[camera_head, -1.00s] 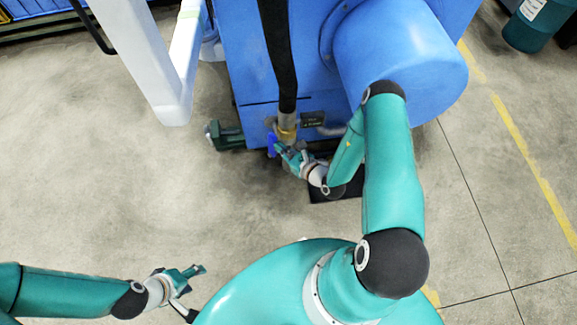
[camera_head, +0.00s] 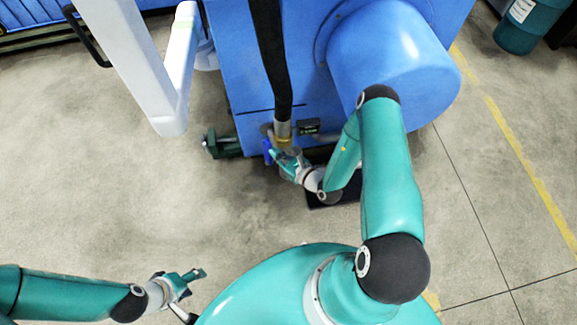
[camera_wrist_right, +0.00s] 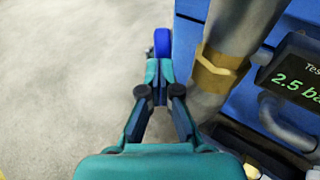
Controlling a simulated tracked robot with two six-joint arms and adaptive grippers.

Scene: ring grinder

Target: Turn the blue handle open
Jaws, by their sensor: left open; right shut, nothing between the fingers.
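The blue handle (camera_head: 267,151) is at the lower front of the blue machine, just left of the pipe with the brass fitting (camera_head: 283,142). In the right wrist view the blue handle (camera_wrist_right: 162,42) shows just beyond my fingertips, partly hidden by them. My right gripper (camera_head: 275,155) is shut and empty, right at the handle; I cannot tell whether it touches. In the wrist view its fingertips (camera_wrist_right: 160,68) are together, left of the brass fitting (camera_wrist_right: 218,72). My left gripper (camera_head: 198,277) is open and empty, low at the left over the floor, far from the handle.
The blue machine (camera_head: 232,80) fills the top middle. A black hose (camera_head: 268,50) runs down to the pipe. A small display (camera_wrist_right: 295,75) stands right of the pipe. A green foot (camera_head: 222,143) sticks out at left. A white arm (camera_head: 130,60) hangs upper left. Floor at left is clear.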

